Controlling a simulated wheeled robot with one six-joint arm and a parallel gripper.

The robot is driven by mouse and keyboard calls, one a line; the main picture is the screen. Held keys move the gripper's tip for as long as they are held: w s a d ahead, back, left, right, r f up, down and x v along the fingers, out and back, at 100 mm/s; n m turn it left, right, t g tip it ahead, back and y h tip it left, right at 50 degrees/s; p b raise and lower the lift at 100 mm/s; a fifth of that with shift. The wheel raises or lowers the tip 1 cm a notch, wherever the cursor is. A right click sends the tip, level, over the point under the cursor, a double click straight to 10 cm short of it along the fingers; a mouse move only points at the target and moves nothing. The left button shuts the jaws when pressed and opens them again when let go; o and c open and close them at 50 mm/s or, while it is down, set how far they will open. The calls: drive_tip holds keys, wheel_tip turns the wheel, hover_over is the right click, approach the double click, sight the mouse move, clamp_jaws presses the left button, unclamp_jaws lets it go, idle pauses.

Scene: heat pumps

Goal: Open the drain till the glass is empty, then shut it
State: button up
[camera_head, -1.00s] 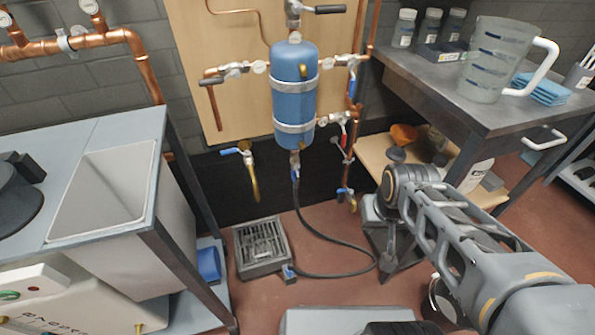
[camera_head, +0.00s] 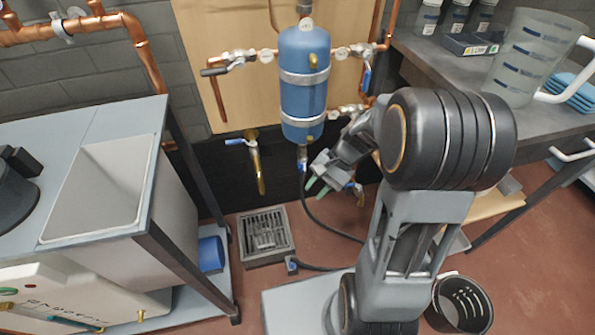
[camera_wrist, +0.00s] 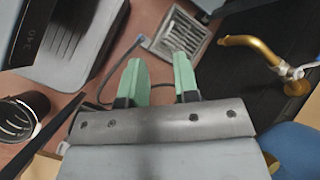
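A blue vessel (camera_head: 304,85) with two metal bands hangs on the wall board. A fitting (camera_head: 302,158) at its bottom carries a black hose (camera_head: 325,228), which runs down to the floor near the grated floor drain (camera_head: 265,237). The grate also shows in the wrist view (camera_wrist: 178,42). My gripper (camera_head: 317,188), with green fingertips, is just below and right of the vessel's bottom fitting, seemingly touching nothing. In the wrist view my gripper (camera_wrist: 158,75) has its fingers apart with nothing between them. I cannot tell which part is the glass or its level.
A brass tap (camera_head: 256,165) with a blue lever is on the wall left of the vessel. A sink unit (camera_head: 95,195) stands at left. A bench (camera_head: 440,65) with a clear jug (camera_head: 525,60) stands at right. A black bucket (camera_head: 462,303) is on the floor.

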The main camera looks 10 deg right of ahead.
drive_tip(key=w+d+f+m+t+y, duration=0.35)
drive_tip(key=w+f+m+y, duration=0.25)
drive_tip(key=m, duration=0.2)
drive_tip(key=m+t+y, duration=0.2)
drive_tip(key=m+t, duration=0.6)
drive_tip(key=m, duration=0.1)
approach(304, 170)
drive_tip(key=x, duration=0.4)
drive_tip(key=f+b+x, duration=0.1)
drive_tip(key=x, duration=0.2)
drive_tip(key=f+b+x, duration=0.1)
drive_tip(key=x, duration=0.3)
drive_tip(key=shift+w+a+f, duration=0.15)
drive_tip(key=shift+w+a, duration=0.1)
drive_tip(key=shift+w, duration=0.05)
clamp_jaws()
